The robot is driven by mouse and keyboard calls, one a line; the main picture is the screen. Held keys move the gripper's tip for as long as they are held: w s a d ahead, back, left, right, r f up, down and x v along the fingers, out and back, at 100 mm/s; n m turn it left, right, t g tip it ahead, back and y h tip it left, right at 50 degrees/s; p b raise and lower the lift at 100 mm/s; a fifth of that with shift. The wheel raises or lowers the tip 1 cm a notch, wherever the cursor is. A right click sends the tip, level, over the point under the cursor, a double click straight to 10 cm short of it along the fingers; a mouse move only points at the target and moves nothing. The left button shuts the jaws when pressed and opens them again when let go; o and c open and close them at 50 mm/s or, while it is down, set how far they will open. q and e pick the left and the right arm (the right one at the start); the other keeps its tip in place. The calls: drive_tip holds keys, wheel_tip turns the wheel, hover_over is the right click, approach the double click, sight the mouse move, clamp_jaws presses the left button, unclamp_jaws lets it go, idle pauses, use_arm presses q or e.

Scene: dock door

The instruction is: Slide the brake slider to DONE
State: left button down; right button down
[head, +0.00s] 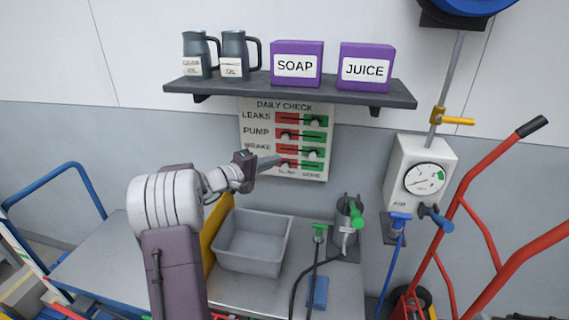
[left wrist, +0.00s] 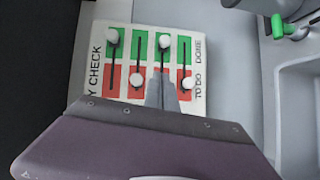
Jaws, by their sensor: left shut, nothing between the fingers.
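The DAILY CHECK board (head: 328,174) hangs under the shelf, with red TO DO halves on the left and green DONE halves on the right. The brake slider's pale knob (head: 312,153) is on green; in the left wrist view this knob (left wrist: 164,40) is near the DONE end of its slot. The leaks knob (left wrist: 112,35) is also on green. The pump knob (left wrist: 136,78) and the lowest row's knob (left wrist: 187,84) are on red. My left gripper (head: 277,160) is shut and empty at the board; its fingertips (left wrist: 161,80) cover the brake slot's red part, apart from the knob in the picture.
The shelf (head: 290,91) above the board holds two jugs and the purple SOAP and JUICE boxes. A grey bin (head: 247,263) stands on the bench below. An air gauge (head: 425,180) and a red hand truck (head: 460,190) are at the right.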

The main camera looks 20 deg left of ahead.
use_arm(q)
drive_tip(key=v, duration=0.3)
drive_tip(key=shift+s+d, duration=0.1)
drive_tip(key=shift+s, duration=0.1)
idle(0.3)
